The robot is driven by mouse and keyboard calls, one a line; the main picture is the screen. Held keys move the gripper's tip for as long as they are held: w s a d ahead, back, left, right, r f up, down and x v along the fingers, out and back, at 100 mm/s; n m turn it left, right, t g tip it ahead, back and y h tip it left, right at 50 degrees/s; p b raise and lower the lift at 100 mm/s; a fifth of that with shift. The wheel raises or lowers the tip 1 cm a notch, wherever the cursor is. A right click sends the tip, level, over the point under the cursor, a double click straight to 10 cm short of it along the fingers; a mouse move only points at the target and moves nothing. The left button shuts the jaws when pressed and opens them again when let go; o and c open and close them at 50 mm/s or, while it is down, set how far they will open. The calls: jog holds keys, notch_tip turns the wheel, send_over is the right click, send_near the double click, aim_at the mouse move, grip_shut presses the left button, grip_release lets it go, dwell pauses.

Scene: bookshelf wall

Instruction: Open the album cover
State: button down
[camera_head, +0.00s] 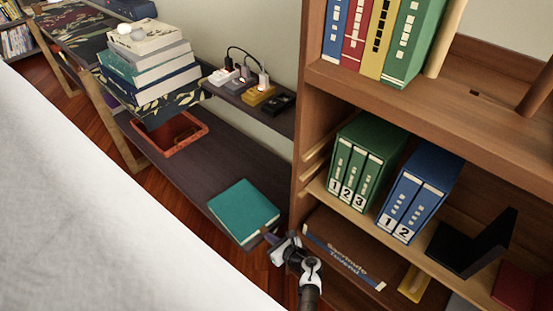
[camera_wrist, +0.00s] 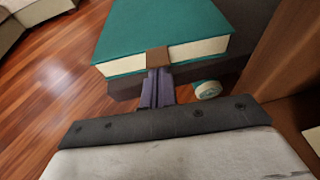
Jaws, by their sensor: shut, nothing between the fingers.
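A teal album (camera_head: 243,208) lies flat on the low dark shelf, and its cover looks closed. In the wrist view the album (camera_wrist: 165,25) shows its cream page edges and a brown tab (camera_wrist: 158,57) on the side facing me. My gripper (camera_head: 268,237) is at the album's near edge in the head view. In the wrist view the fingers of my gripper (camera_wrist: 156,74) are together and empty, pointing at the brown tab. I cannot tell whether the tips touch the tab.
A wooden bookcase (camera_head: 300,130) with green binders (camera_head: 365,160) and blue binders (camera_head: 420,190) stands close on the right. The dark shelf (camera_head: 200,180) has free room behind the album, before a red tray (camera_head: 200,130) and a book stack (camera_head: 150,65). A round white-and-teal object (camera_wrist: 207,89) is right of the fingers.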

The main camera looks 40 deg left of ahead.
jog(key=shift+a, duration=0.25)
